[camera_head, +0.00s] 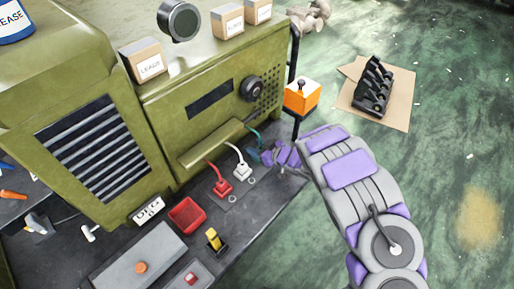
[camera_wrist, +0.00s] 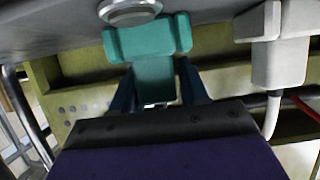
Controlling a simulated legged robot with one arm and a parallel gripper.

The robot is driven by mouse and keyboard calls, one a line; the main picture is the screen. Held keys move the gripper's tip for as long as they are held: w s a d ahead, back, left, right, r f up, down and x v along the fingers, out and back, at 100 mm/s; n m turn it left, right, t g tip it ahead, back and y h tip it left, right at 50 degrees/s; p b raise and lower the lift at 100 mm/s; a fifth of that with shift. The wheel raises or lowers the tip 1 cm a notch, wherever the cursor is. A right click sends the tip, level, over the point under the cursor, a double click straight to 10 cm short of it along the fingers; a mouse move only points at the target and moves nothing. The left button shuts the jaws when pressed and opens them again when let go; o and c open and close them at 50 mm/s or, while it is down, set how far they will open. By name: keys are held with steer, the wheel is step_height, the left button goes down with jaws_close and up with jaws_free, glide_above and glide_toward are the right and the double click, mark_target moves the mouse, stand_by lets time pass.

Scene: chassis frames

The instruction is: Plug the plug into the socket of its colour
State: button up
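The teal plug (camera_wrist: 155,75) has a wide block and a narrower stem; in the head view it shows small (camera_head: 254,155) at the bench's back edge, with a teal cable rising to the green machine. My gripper (camera_wrist: 158,92) has its two dark fingers on either side of the stem and appears shut on it. In the head view my gripper (camera_head: 268,157) partly covers the plug. The wide end is close to the grey bench surface; whether it is seated in a socket is hidden. The white plug (camera_head: 239,172) and red plug (camera_head: 222,187) stand on the bench to the left.
The white plug also stands close beside in the wrist view (camera_wrist: 280,45). A round silver ring (camera_wrist: 130,10) lies by the teal plug. The green machine (camera_head: 205,100) rises behind. A red bin (camera_head: 187,215), a yellow switch (camera_head: 214,240) and an orange box (camera_head: 301,97) are nearby.

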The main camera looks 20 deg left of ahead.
steer(key=o, duration=0.3)
steer(key=shift+d, duration=0.1)
steer(key=p+v, duration=0.2)
steer(key=v, duration=1)
steer(key=shift+r, duration=0.1)
